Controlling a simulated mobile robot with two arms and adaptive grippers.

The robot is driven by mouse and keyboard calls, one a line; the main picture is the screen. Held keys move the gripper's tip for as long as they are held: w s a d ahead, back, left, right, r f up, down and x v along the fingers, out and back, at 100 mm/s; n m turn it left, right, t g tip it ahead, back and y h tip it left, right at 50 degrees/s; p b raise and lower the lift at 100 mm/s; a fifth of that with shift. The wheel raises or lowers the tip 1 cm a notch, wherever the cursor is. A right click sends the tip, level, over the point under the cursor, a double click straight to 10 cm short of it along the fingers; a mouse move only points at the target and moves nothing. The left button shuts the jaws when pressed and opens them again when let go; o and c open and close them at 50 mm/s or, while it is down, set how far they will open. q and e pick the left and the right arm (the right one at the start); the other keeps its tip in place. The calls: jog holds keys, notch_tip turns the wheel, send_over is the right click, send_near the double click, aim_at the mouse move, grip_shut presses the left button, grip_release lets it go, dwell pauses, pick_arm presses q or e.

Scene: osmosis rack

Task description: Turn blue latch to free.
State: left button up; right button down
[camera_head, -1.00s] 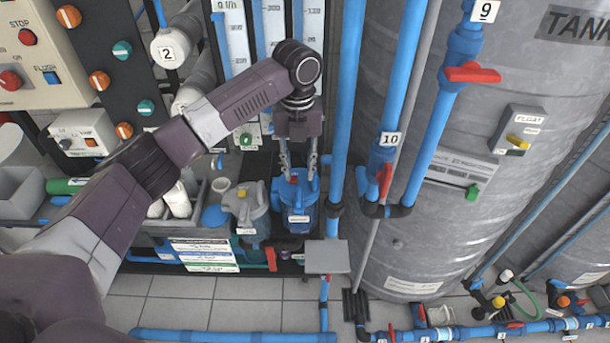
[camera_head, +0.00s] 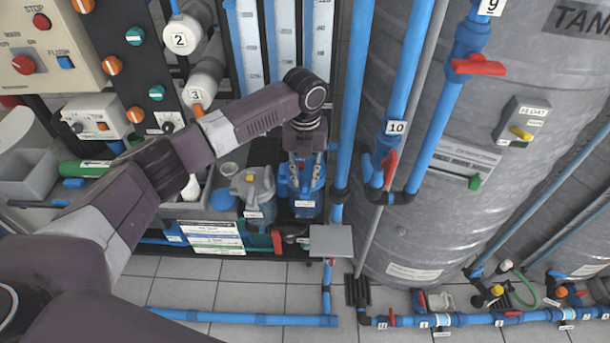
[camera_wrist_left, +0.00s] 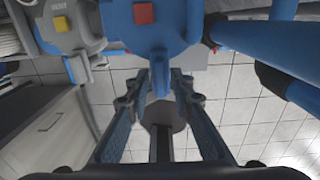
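A blue filter housing (camera_head: 307,206) stands low in the rack beside a grey one. In the left wrist view the blue housing (camera_wrist_left: 180,25) fills the top, with a red square button (camera_wrist_left: 144,13) on its lid. A narrow blue tab (camera_wrist_left: 161,82), which looks like the blue latch, points down from its edge between my fingers. My left gripper (camera_head: 306,172) is over the housing's top. In the wrist view the left gripper (camera_wrist_left: 162,80) is open, its two fingers either side of the tab; I cannot tell whether they touch it. My right gripper is not in view.
The grey housing (camera_head: 254,190) with a yellow button stands close at the left. A blue vertical pipe (camera_head: 348,110) runs close at the right, with a grey plate (camera_head: 331,241) below. The large grey tank (camera_head: 465,170) is further right.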

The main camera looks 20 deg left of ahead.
pick_arm(q)
grip_shut()
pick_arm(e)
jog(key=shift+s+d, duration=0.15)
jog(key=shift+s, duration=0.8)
pick_arm(q)
jog(key=shift+r, duration=0.1)
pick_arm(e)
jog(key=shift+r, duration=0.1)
